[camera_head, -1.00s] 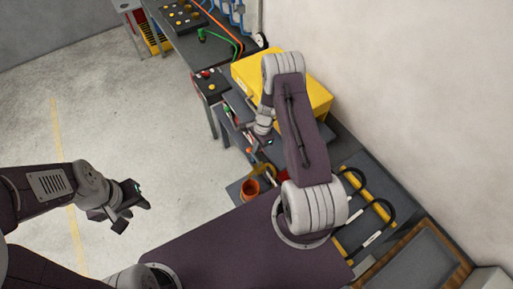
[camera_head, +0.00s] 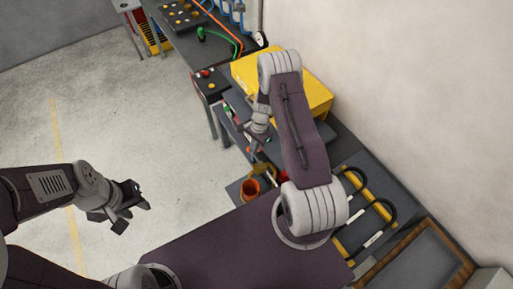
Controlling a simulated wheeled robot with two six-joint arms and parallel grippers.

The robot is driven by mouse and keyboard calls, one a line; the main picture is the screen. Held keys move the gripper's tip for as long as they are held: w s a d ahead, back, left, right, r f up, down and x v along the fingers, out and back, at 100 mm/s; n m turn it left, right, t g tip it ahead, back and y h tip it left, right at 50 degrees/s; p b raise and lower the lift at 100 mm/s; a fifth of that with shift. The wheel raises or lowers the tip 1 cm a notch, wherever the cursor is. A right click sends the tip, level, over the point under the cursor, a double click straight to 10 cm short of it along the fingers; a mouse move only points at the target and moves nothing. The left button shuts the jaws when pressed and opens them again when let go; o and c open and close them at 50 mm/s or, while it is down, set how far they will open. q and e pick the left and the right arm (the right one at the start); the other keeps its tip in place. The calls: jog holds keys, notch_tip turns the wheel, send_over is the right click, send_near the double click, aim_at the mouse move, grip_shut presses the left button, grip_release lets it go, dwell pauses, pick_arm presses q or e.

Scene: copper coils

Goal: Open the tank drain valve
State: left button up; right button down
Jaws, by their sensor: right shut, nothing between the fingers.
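A small brass-yellow fitting (camera_head: 264,170) shows beside my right forearm, with a bit of red (camera_head: 284,175) partly hidden behind the arm. I cannot tell for sure which part is the drain valve. An orange-brown cup-like container (camera_head: 250,189) stands just below the fitting. My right gripper (camera_head: 257,147) points down over the bench edge, above the fitting in the picture. It is shut and empty, and appears apart from the fitting. My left gripper (camera_head: 133,216) is open and empty over bare floor at the left.
A yellow box (camera_head: 315,95) stands on the bench behind my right arm. A dark case with black handles and yellow strips (camera_head: 365,215) lies to the right. The floor (camera_head: 150,130) at left is clear.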

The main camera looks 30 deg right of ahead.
jog(key=shift+a+n, duration=0.2)
jog(key=shift+n, duration=0.2)
jog(key=shift+s+a+n+g+h+b, duration=0.3)
jog(key=shift+a+n+b, duration=0.45)
jog(key=shift+n, duration=1)
jog(key=shift+s+a+n+g+h+b, duration=0.2)
jog(key=shift+s+a+n+b, duration=0.4)
jog(key=shift+n, duration=1.2)
jog(key=shift+s+a+n+g+h+b, duration=0.25)
jog(key=shift+a+n+b, duration=0.65)
jog(key=shift+n, duration=0.85)
jog(key=shift+s+a+n+h, duration=0.2)
jog(key=shift+s+n, duration=0.15)
jog(key=shift+n, duration=0.55)
jog(key=shift+s+a+n+h, duration=0.15)
jog(key=shift+s+n, duration=0.2)
jog(key=shift+n, duration=0.55)
jog(key=shift+d, duration=0.1)
jog(key=shift+s+d, duration=0.2)
jog(key=shift+d, duration=0.45)
